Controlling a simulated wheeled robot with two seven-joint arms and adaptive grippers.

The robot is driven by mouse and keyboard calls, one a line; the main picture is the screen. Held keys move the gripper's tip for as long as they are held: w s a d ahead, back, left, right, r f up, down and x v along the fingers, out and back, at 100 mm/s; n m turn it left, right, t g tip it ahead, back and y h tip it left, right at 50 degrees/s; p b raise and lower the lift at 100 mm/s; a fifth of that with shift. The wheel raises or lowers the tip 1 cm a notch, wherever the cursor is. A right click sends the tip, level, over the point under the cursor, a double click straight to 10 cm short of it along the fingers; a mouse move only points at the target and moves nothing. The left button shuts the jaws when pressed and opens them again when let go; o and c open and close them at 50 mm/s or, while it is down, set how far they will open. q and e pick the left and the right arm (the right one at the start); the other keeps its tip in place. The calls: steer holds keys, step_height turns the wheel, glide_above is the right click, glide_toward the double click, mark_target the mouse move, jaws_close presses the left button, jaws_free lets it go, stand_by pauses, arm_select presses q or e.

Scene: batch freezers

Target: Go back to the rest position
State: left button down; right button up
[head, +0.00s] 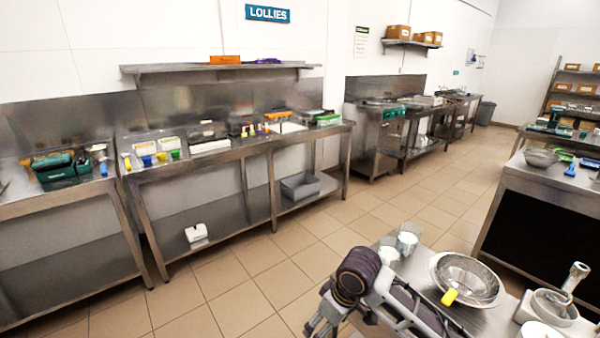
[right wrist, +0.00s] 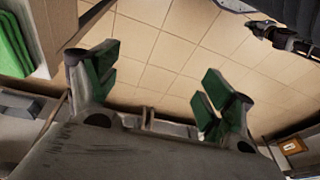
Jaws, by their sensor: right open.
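My right gripper (right wrist: 150,95) is in the right wrist view. Its two fingers with green pads stand wide apart, with nothing between them and tan floor tiles beyond. In the head view, one of my dark grey arms comes in from the bottom edge, right of centre. Its gripper (head: 322,318) hangs low over the floor by the left end of the near steel table (head: 410,272). I cannot tell from this view which arm it is or whether its fingers hold anything. A dark, gripper-like part (right wrist: 280,36) shows at the upper right of the right wrist view.
The near table carries a metal bowl (head: 468,281), white-filled cups (head: 407,240) and a steel utensil (head: 572,282). Another counter (head: 545,182) stands at right. A long steel bench (head: 240,150) lines the left wall. Tiled floor (head: 240,285) between them is open.

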steer(key=s+d+f+m+t+h, duration=0.1)
steer(key=s+d+f+m, duration=0.25)
steer(key=s+d, duration=0.4)
steer(key=s+d+f+m+t+h, duration=0.1)
steer(key=s+d+f+m, duration=0.2)
steer(key=s+d+f, duration=0.35)
steer(key=s+d+f+g+p, duration=0.2)
steer(key=f+p, duration=0.7)
steer(key=f, duration=1.4)
arm_select(q)
steer(key=s+d+r+p, duration=0.1)
steer(key=d+r+p, duration=0.2)
steer(key=r, duration=0.5)
steer(key=s+d+r+p, duration=0.1)
steer(key=d+r+p, duration=0.2)
steer(key=r, duration=0.5)
steer(key=shift+s+d+h+p, duration=0.15)
steer(key=shift+s+h+p, duration=0.2)
steer(key=shift+p, duration=0.4)
arm_select(e)
steer(key=s+d+f, duration=0.2)
steer(key=s+f, duration=0.4)
steer(key=s, duration=0.5)
steer(key=s+d+f, duration=0.1)
steer(key=s+f, duration=0.5)
steer(key=s, duration=0.6)
steer(key=shift+s+d+h, duration=0.25)
steer(key=shift+d+h, duration=0.05)
steer(key=shift+d, duration=0.1)
